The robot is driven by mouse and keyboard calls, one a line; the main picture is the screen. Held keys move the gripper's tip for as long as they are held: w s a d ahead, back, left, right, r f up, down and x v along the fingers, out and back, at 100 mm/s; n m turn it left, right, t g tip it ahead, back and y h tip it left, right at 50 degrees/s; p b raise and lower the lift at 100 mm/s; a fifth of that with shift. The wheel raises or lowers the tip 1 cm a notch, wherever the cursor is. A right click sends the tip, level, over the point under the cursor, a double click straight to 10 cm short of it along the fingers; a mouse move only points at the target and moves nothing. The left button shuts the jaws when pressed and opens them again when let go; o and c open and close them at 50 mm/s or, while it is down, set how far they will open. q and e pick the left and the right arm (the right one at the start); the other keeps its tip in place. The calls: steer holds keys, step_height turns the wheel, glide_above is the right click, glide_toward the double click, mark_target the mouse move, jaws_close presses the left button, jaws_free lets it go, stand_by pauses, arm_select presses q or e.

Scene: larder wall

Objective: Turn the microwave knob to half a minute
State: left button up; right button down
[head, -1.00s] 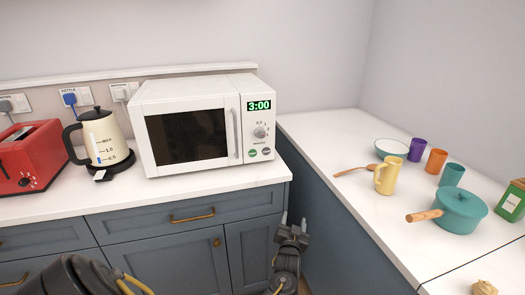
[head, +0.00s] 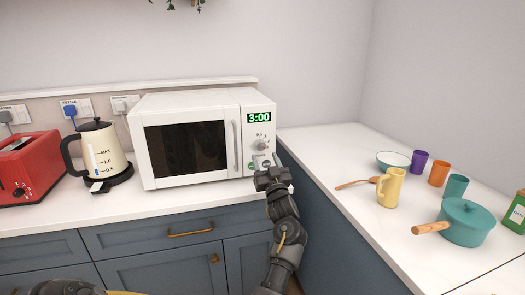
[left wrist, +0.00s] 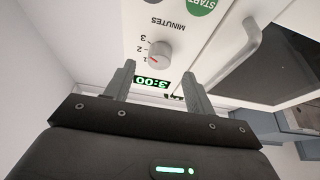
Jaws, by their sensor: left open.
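The white microwave (head: 185,140) stands on the counter with its door closed. Its display (head: 259,117) reads 3:00. The knob (head: 260,145) is on the panel under the display. In the left wrist view the grey knob (left wrist: 159,53) shows upside down, with a red mark near the printed 1. My left gripper (head: 266,162) is in front of the lower panel, just below the knob in the head view. In the left wrist view its open fingers (left wrist: 159,66) are spread to either side of the knob, with nothing held. My right gripper is not in view.
Two round buttons sit under the knob, one green START button (left wrist: 202,5). The door handle (head: 235,144) is left of the panel. A kettle (head: 103,150) and red toaster (head: 30,168) stand left. Cups and a teal pot (head: 465,222) are on the right counter.

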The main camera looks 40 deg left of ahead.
mark_target(262, 149)
arm_select(q)
steer(key=shift+x, duration=2.3)
steer(key=c, duration=1)
